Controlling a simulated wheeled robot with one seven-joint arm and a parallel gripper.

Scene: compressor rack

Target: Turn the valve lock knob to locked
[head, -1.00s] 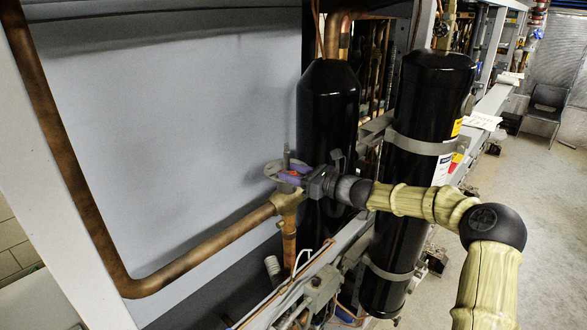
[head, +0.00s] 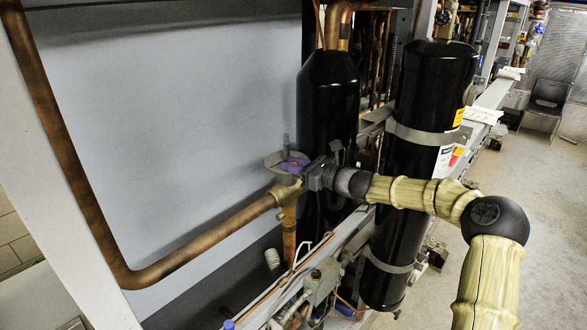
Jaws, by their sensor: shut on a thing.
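The valve (head: 286,191) is a brass body at the end of the copper pipe, left of the black cylinders. A purple knob (head: 294,164) sits on top of it, beside a grey plate with an upright stem (head: 285,147). My gripper (head: 308,172) reaches in from the right and is shut on the knob. The gripper body hides the knob's right side. I cannot read any lock marking from here.
Two black cylinders, one behind (head: 328,110) and one strapped in front (head: 421,130), stand close to my arm. A bent copper pipe (head: 200,243) runs along the left. Thin pipes and wires lie below. Open floor (head: 555,220) is at the right.

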